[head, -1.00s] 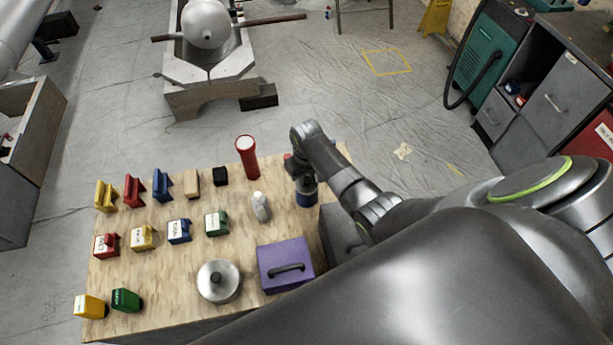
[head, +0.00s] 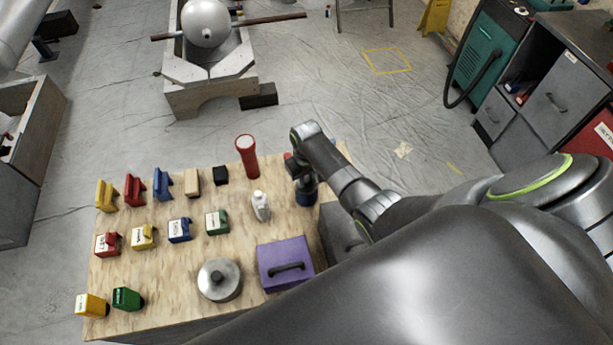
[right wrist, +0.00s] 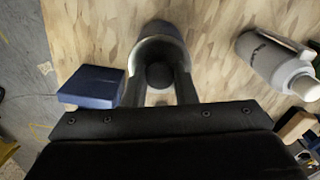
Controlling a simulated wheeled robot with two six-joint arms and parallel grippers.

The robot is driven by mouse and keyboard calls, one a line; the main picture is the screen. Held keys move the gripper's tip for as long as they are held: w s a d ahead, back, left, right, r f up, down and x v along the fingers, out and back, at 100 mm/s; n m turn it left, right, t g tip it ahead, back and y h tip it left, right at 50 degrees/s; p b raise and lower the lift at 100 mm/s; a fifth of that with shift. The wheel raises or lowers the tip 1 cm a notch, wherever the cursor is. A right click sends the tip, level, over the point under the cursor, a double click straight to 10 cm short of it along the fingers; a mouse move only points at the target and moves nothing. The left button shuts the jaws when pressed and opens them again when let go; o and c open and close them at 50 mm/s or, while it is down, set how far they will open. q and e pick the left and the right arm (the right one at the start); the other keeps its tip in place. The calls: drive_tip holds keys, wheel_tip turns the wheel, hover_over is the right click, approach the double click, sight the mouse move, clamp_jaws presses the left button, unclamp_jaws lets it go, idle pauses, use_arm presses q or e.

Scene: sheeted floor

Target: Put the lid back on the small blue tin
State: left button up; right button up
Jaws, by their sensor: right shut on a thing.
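The small blue tin (head: 307,196) stands at the right edge of the wooden table, directly below my right gripper (head: 303,174). In the right wrist view, my right gripper (right wrist: 160,82) is shut on the dark round knob of the lid (right wrist: 159,75). A pale curved rim shows around the knob, with a dark round body under it. The gripper hides much of the tin and lid, so I cannot tell whether the lid touches the tin. My left gripper is not in view.
A white bottle (head: 261,206) stands left of the gripper, with a red cylinder (head: 247,157) behind it. A purple box (head: 285,264) and a round metal pot (head: 219,280) are nearer. A blue block (right wrist: 91,87) lies beside the gripper. Several coloured blocks fill the table's left.

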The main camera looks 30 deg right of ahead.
idle(0.6)
idle(0.3)
drive_tip(key=o, duration=1.5)
wheel_tip(320, 180, up, 3)
drive_tip(key=p, duration=0.3)
drive_tip(key=shift+f, duration=0.15)
drive_tip(key=shift+r+p, duration=0.9)
drive_tip(key=shift+r, duration=1.2)
